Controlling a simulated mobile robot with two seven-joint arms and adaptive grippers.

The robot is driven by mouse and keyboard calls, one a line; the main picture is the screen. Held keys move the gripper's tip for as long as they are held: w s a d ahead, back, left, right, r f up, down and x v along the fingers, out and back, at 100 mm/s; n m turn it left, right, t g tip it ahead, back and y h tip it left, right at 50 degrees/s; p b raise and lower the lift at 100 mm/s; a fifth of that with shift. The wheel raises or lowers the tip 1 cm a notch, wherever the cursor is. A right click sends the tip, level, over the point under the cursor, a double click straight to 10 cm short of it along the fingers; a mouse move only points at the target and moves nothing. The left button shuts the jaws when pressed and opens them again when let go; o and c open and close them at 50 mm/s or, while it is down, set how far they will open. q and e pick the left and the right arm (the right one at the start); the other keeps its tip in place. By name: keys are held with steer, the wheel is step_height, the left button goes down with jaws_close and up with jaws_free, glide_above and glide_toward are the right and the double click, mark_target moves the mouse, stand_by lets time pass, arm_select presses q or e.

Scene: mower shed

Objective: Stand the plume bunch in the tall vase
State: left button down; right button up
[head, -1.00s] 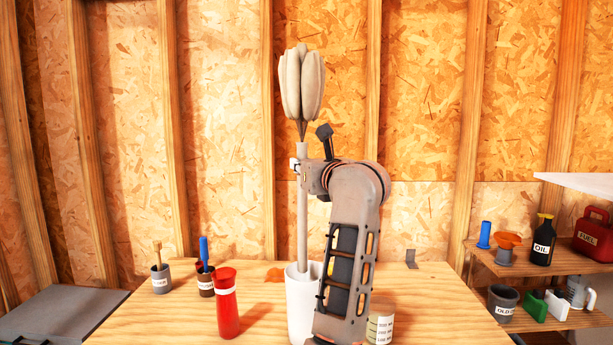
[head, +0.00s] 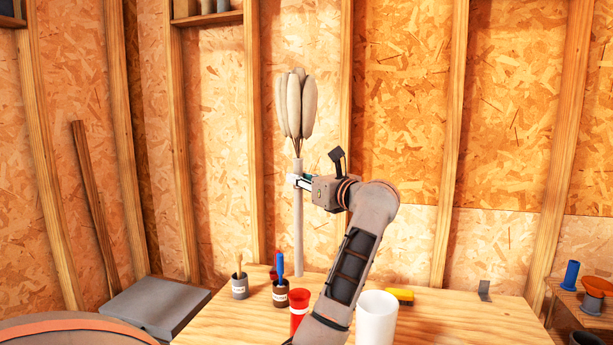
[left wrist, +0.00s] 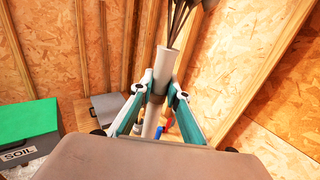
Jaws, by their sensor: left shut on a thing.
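The plume bunch (head: 295,105) has pale plumes at the top of a long pale stem. It hangs nearly upright in the air. My left gripper (head: 298,182) is shut on the upper stem, just below the plumes; the left wrist view shows both fingers (left wrist: 160,92) against the stem (left wrist: 152,120). The white tall vase (head: 376,318) stands upright on the table, its base cut off by the picture edge. In the head view the stem's lower end is left of the vase and above its rim level. My right gripper is not in view.
The table's right side is mostly clear.

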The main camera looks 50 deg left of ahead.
arm_select(q)
step_height(320, 180, down, 4)
steer(key=shift+r+b, duration=0.1)
steer(key=shift+b, duration=0.8)
step_height(320, 180, down, 2)
steer(key=shift+b, duration=0.6)
steer(key=shift+f+b, duration=0.65)
steer(key=shift+f, duration=0.25)
steer(key=shift+f+b, duration=1.15)
steer(key=shift+f, duration=0.65)
steer(key=b, duration=0.4)
glide_above(302, 265)
steer(key=shift+a+f, duration=0.15)
steer(key=shift+f, duration=1.35)
steer(key=shift+a+f, duration=0.15)
steer(key=shift+f, duration=2.25)
steer(key=shift+f+b, duration=0.7)
steer(key=shift+f, duration=0.2)
steer(key=shift+f+b, duration=0.55)
steer(key=shift+f, duration=1.15)
steer(key=shift+b, duration=0.3)
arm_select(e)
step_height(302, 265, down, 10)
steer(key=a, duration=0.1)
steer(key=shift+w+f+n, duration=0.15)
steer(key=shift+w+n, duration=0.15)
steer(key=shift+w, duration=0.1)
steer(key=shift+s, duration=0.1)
